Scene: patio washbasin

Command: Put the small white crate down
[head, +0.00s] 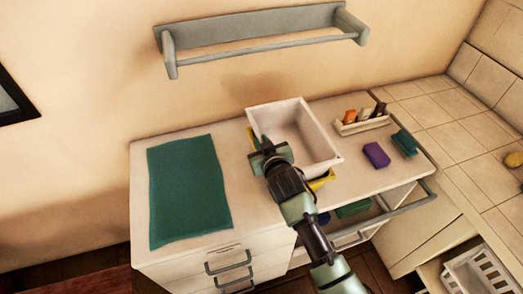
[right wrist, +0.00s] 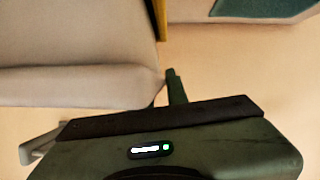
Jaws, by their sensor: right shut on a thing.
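The small white crate (head: 327,160) is an open, empty-looking box at the middle of the white cabinet top (head: 262,208). My right gripper (head: 262,146) is shut on its left wall. In the right wrist view the pale crate (right wrist: 75,85) fills the left side, with one dark green finger (right wrist: 176,86) at its edge. I cannot tell whether the crate's bottom touches what is below. A yellow thing (head: 322,180) shows under the crate's front edge, mostly hidden by it. My left gripper is not in view.
A green mat (head: 187,190) lies left. A tray of small items (head: 362,124), a purple block (head: 376,154) and a teal block (head: 405,142) sit right. A grey rail shelf (head: 262,40) hangs above. A slatted white basket (head: 480,268) is low at right.

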